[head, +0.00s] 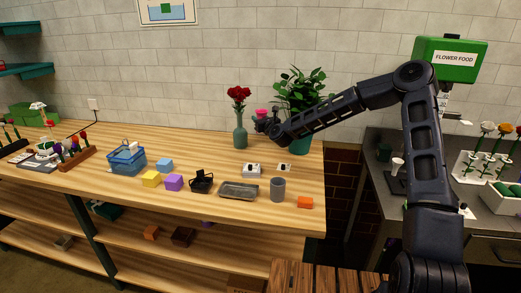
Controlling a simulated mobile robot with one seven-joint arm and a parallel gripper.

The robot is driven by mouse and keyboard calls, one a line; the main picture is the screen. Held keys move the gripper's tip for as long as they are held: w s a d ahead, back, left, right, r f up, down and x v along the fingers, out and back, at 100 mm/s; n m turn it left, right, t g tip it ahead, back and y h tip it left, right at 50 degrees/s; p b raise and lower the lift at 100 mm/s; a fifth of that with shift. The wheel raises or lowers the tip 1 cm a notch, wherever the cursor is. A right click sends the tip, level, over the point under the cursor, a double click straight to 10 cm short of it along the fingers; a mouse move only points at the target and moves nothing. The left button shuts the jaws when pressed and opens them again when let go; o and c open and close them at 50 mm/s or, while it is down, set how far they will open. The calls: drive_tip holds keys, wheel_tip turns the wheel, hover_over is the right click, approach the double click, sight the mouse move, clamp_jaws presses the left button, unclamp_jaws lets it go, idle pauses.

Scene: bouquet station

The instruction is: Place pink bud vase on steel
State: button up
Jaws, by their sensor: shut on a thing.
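My gripper (262,125) is above the back of the wooden table, right of a green vase with red roses. A small pink thing (261,112), likely the pink bud vase, shows at its fingertips. The gripper is shut on it; the fingers and most of the held thing are small and partly hidden. A grey metallic counter top (376,148) stands to the right, across a gap from the table. A shallow grey metal-looking tray (238,190) lies on the table. I cannot tell from the picture which is the steel.
The green rose vase (240,137) and a leafy plant (303,88) stand close to my gripper. Small blocks, a blue basket (127,158) and a grey cup (278,188) are on the table. The counter holds a white flower rack (480,168) and a green flower food dispenser (451,59).

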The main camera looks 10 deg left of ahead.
wheel_tip(320, 180, down, 14)
drive_tip(key=shift+f, duration=0.25)
idle(0.3)
drive_tip(key=shift+f, duration=0.2)
drive_tip(key=o, duration=1.3)
drive_tip(key=v, duration=0.6)
drive_tip(key=shift+s+d, duration=0.15)
drive_tip(key=shift+d, duration=0.05)
drive_tip(key=shift+o, duration=0.5)
drive_tip(key=shift+s+d, duration=0.3)
drive_tip(key=shift+s, duration=0.15)
